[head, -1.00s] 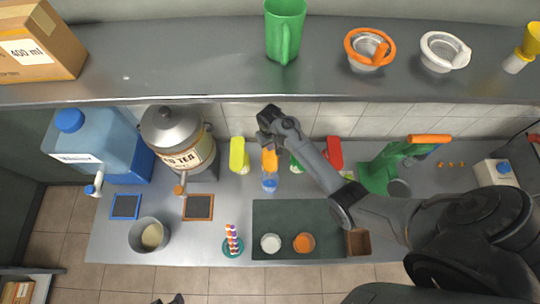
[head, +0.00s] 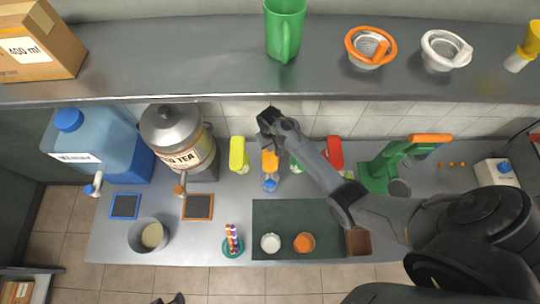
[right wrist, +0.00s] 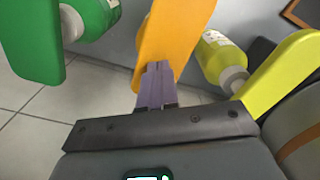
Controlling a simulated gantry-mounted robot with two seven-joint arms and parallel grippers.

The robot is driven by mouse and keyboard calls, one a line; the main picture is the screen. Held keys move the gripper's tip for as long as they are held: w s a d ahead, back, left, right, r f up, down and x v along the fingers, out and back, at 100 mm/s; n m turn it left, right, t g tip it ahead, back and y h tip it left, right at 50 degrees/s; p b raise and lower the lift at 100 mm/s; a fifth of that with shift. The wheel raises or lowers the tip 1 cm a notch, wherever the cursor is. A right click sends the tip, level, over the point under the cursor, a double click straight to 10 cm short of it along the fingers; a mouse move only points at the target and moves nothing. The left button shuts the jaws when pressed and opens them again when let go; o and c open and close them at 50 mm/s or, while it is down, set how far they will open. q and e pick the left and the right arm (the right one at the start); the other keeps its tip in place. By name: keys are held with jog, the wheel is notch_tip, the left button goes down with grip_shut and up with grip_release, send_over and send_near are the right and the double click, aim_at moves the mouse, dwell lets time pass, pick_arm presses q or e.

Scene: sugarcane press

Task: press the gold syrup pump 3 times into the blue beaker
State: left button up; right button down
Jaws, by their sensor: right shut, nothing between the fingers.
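The gold syrup pump (head: 270,161) stands at the back of the counter, its broad head toward me. The blue beaker (head: 270,185) is just in front of it, below its head in the head view. My right gripper (right wrist: 157,82) is shut and empty, its fingertips at the gold pump head (right wrist: 178,32) in the right wrist view. I cannot tell whether they press on it. In the head view the right wrist hangs above the pump and hides its rear. A dark tip at the bottom edge seems to be my left gripper (head: 169,299); its jaws are unclear.
A yellow pump (head: 238,154) is left of the gold one; a green pump (right wrist: 32,35) and a red pump (head: 334,152) are right. The shelf (head: 190,60) overhangs behind. A dark mat (head: 285,220) with two bowls and a teal stand (head: 232,250) are in front.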

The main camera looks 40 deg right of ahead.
jog(key=shift+r+p, duration=0.95)
jog(key=shift+p, duration=0.05)
jog(key=shift+r+p, duration=0.3)
jog(key=shift+r, duration=0.7)
jog(key=shift+f, duration=0.2)
